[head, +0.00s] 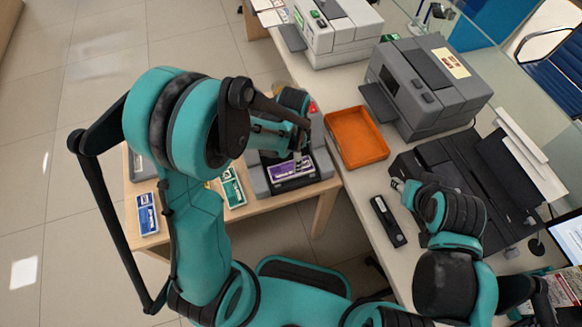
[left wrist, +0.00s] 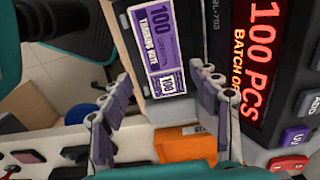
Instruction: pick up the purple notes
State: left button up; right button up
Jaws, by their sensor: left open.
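The purple notes (head: 283,171) lie in the dark tray of a grey counting machine (head: 259,184) on the wooden side table. In the left wrist view the notes (left wrist: 163,50) show their purple and white face, marked 100. My left gripper (head: 299,160) is over the machine, close to the notes. In the left wrist view my left gripper (left wrist: 162,82) is open, with the notes beyond and between its fingertips; nothing is held. My right gripper (head: 398,185) is over the counter at the right, by a black printer; its jaws are too small to judge.
Green notes (head: 232,188) and blue notes (head: 147,214) lie on the wooden table (head: 262,208). An orange tray (head: 357,138) and a black stapler-like object (head: 388,221) are on the counter. Grey machines (head: 425,85) stand behind. The machine's red display (left wrist: 262,55) is right of the notes.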

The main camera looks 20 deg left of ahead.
aim_at(291, 169)
pick_arm(q)
jog(key=shift+s+f, duration=0.1)
jog(key=shift+f, duration=0.55)
jog(key=f+b, duration=0.1)
jog(key=f, duration=0.2)
jog(key=f+b, duration=0.1)
jog(key=f, duration=0.1)
jog(key=shift+a+f+b, duration=0.2)
jog(key=shift+a+b, duration=0.05)
jog(key=shift+b, duration=0.1)
jog(key=shift+r, duration=0.1)
jog(key=shift+c, duration=0.6)
jog(key=c, duration=1)
